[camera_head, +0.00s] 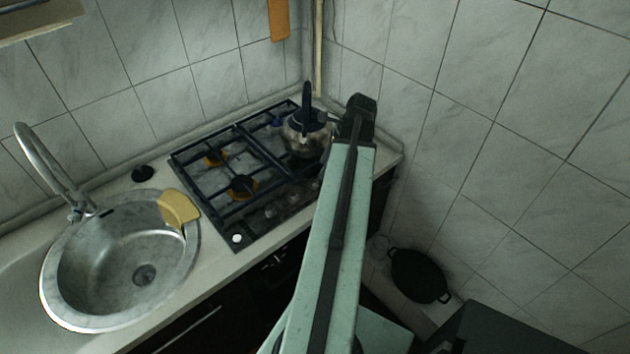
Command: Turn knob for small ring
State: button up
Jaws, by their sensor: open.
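A gas hob (228,220) is set in the worktop, with black grates and a row of knobs along its front edge. Pale knobs show at the front, one (270,211) near the middle and another (292,198) to its right. Two burners show, a rear one (215,157) and a front one (243,187); I cannot tell from the knobs which serves the small ring. My gripper (357,118) is at the far end of my raised arm, right of the hob and kettle. Its jaws are dark and mostly hidden; it is apart from the visible knobs.
A kettle (305,137) with a dark handle stands on the hob's right side, close to my gripper. A round sink (75,312) with a tap (45,165) and yellow cloth (178,208) is at left. Tiled walls close the corner. A black pan (418,275) is low at right.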

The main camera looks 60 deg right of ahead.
aim_at(315, 180)
jog(key=b+x, duration=0.7)
jog(key=x, duration=0.1)
jog(key=shift+s, duration=0.15)
jog(key=shift+r, duration=0.1)
grip_shut()
